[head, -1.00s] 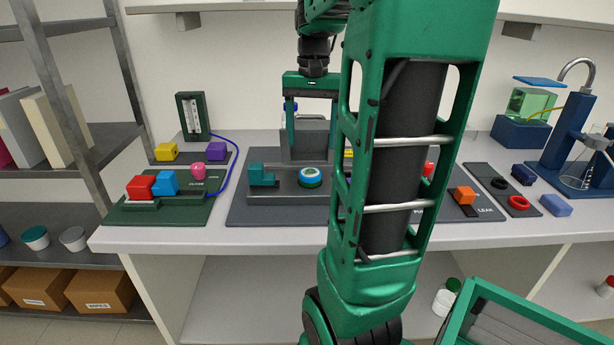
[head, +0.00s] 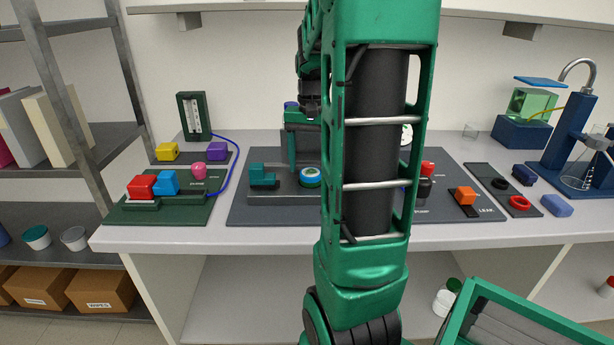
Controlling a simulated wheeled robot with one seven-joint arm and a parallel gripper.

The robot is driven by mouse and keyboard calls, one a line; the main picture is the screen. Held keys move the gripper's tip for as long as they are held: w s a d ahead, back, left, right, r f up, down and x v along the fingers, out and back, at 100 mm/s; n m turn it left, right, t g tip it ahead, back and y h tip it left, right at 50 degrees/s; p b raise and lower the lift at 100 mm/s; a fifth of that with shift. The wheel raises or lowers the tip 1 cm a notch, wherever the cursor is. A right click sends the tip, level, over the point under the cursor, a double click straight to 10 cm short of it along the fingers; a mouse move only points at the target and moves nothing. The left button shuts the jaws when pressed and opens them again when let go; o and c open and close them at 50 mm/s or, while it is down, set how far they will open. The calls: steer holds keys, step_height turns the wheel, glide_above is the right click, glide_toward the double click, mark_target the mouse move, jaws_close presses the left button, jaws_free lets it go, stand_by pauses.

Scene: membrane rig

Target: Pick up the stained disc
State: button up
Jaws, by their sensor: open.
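I cannot make out a disc with a clear stain. A round blue, white and green piece (head: 311,176) sits on the grey fixture in the middle of the bench. My gripper (head: 307,150) is above and behind this piece, in front of a grey upright block, and is open. My own arm hides its right side and whatever lies directly behind the arm. I see nothing held in the part that shows.
The bench's front strip is clear.

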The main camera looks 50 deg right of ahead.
steer(key=shift+f, duration=0.4)
steer(key=c, duration=1.1)
steer(key=shift+r, duration=0.15)
